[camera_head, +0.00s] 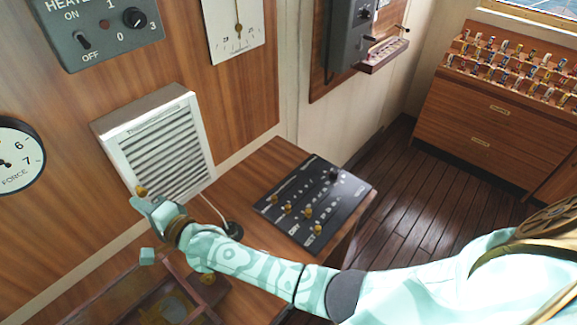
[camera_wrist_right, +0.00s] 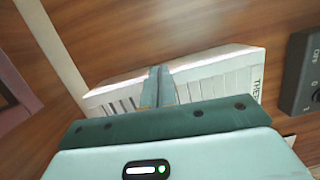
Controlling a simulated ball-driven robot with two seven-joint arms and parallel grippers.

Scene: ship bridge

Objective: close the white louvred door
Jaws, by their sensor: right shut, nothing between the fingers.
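The white louvred door (camera_head: 165,150) is on the front of a shallow white box on the wood-panelled wall, left of centre in the head view. Whether it is flush or slightly ajar cannot be told. A small brass knob (camera_head: 141,191) shows at its lower left. My right gripper (camera_head: 143,204) is shut and empty at that lower left corner, close to the knob; contact cannot be told. In the right wrist view its closed fingers (camera_wrist_right: 159,85) stand in front of the white louvres (camera_wrist_right: 215,85) and hide their middle. My left gripper is not in view.
A wooden desk (camera_head: 262,170) with a black switch panel (camera_head: 312,205) lies right of the door, below my right arm. A heater control box (camera_head: 100,28) is above and a round gauge (camera_head: 15,160) is left. A glass-topped case (camera_head: 125,300) is below.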

